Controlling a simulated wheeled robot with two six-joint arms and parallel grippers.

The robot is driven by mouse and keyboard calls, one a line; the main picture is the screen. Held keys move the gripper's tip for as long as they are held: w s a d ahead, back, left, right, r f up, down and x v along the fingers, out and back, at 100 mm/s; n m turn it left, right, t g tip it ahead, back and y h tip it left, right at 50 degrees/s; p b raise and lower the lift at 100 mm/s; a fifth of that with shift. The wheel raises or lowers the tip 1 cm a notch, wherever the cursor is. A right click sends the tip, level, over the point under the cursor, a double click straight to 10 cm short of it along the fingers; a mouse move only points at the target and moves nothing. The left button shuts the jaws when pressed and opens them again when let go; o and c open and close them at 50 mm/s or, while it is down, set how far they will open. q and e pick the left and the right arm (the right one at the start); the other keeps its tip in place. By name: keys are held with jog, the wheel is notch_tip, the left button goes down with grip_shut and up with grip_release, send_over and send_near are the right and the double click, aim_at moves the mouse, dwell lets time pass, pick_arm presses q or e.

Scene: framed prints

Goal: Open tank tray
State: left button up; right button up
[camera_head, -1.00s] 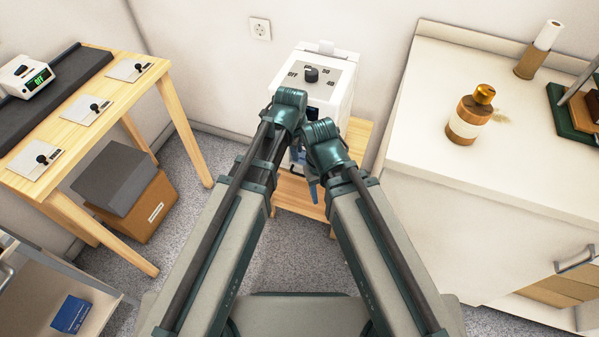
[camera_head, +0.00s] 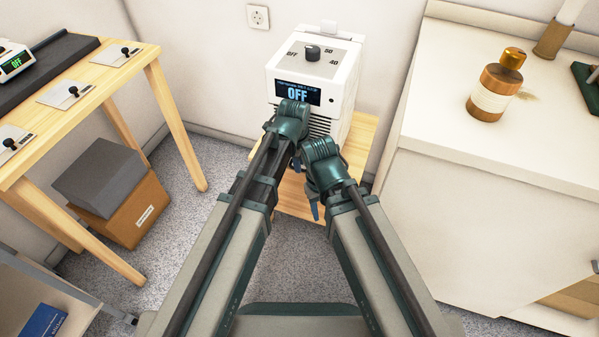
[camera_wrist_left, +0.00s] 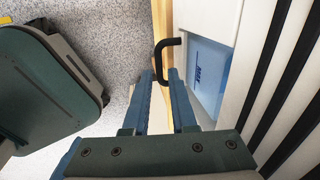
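The white dehumidifier-like unit (camera_head: 345,85) stands against the wall with a dial on top and a display reading OFF. In the left wrist view, a black hooked handle (camera_wrist_left: 158,60) sticks out from the white front, beside a translucent blue tank panel (camera_wrist_left: 207,78). My left gripper (camera_wrist_left: 160,75) is open, with its two blue fingers apart on either side of the handle; firm contact does not show. In the head view my left gripper (camera_head: 297,162) is mostly hidden by my arm. My right gripper (camera_head: 314,205) shows only partly below its wrist; its opening is hidden.
The unit rests on a low wooden stand (camera_head: 362,142). A white cabinet (camera_head: 455,185) with a brown bottle (camera_head: 496,88) is to the right. A wooden table (camera_head: 150,78) is to the left, with boxes (camera_head: 105,190) beneath. Grey floor lies between.

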pick_arm(q)
jog(key=shift+w+f+b, duration=0.15)
jog(key=shift+f+b, duration=0.2)
jog(key=shift+f, duration=0.35)
grip_shut()
dwell(1.0)
